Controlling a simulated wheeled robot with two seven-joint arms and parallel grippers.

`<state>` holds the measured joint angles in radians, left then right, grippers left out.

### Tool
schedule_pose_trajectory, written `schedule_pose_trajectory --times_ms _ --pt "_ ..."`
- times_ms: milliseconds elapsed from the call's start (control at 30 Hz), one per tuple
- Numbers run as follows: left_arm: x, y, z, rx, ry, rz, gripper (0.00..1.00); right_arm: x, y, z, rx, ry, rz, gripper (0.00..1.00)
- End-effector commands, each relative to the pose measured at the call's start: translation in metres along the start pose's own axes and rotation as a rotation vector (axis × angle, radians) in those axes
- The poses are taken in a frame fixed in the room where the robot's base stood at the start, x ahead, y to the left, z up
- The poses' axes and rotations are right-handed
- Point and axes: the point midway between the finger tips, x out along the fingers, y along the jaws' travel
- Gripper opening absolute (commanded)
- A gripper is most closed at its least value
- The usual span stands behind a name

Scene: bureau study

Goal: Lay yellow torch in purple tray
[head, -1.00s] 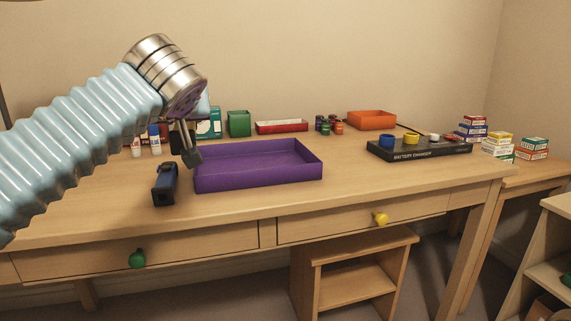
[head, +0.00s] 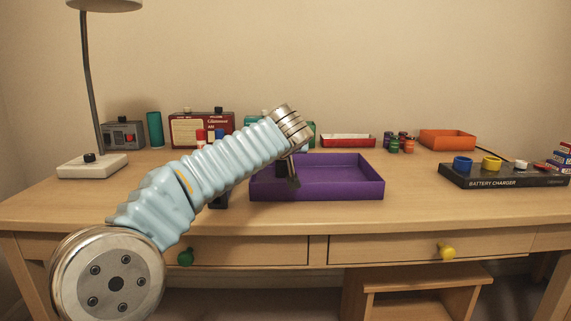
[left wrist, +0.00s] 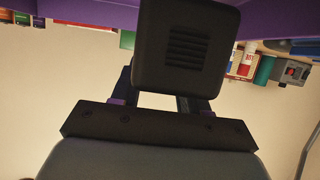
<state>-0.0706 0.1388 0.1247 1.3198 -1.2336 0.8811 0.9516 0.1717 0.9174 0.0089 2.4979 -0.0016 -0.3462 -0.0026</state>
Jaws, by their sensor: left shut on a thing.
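The purple tray (head: 345,189) stands on the desk in the head view. Its wall also crosses the top of the left wrist view (left wrist: 90,10). My left gripper (head: 291,178) points down over the tray's left part and is shut on a dark thing. In the left wrist view, a black block (left wrist: 185,45) with a slotted patch covers the fingertips. No yellow shows on it, so I cannot tell whether it is the torch. No yellow torch is recognisable elsewhere. My right gripper is out of view.
A dark object (head: 218,199) stands left of the tray, partly behind my arm. A battery charger (head: 505,177) lies right. An orange tray (head: 447,140) and a red tray (head: 348,141) stand behind. A lamp (head: 92,165) stands left. Desk between tray and charger is clear.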

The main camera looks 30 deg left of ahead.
Motion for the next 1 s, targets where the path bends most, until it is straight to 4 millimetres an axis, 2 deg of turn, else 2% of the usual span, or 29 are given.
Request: schedule_pose_trajectory --times_ms 133,300,700,733,900,1000 --pt "0.013 0.002 0.008 0.002 -0.002 -0.002 0.07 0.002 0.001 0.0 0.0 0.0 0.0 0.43" --pt "0.023 0.002 0.033 0.003 0.0 -0.002 0.07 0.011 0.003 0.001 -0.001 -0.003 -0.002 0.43" --pt "0.024 0.002 0.038 0.0 0.001 0.0 0.07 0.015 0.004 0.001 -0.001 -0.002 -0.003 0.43" --pt "0.025 0.002 0.038 0.001 0.0 -0.001 0.46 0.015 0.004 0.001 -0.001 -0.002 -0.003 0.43" --pt "0.024 0.002 0.037 0.001 0.0 -0.001 0.7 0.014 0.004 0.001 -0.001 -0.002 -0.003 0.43" --pt "0.024 0.002 0.037 0.001 0.0 -0.001 0.7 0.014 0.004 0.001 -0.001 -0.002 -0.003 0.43"
